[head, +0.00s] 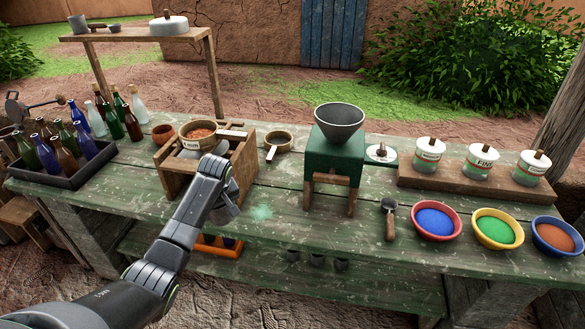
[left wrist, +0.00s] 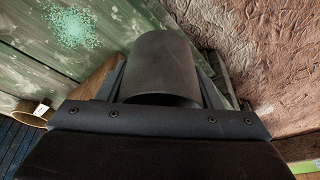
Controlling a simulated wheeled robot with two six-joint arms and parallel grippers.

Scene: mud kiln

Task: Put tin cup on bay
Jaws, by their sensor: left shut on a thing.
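My left gripper (head: 226,208) is at the front of the wooden sieve stand, near the table's front edge. In the left wrist view it is shut on a dark grey tin cup (left wrist: 165,62), held between the two fingers with its rounded opening toward the camera. In the head view the cup is mostly hidden by the gripper. The wooden stand (head: 245,165) has an open space under its top, partly behind my arm; I cannot tell whether this is the bay. My right gripper is not in view.
A green grinder (head: 335,160) stands right of the stand. A bottle crate (head: 72,180) is at left; bowls of powder (head: 437,220) are at right. Several dark cups (head: 317,260) sit on the lower shelf.

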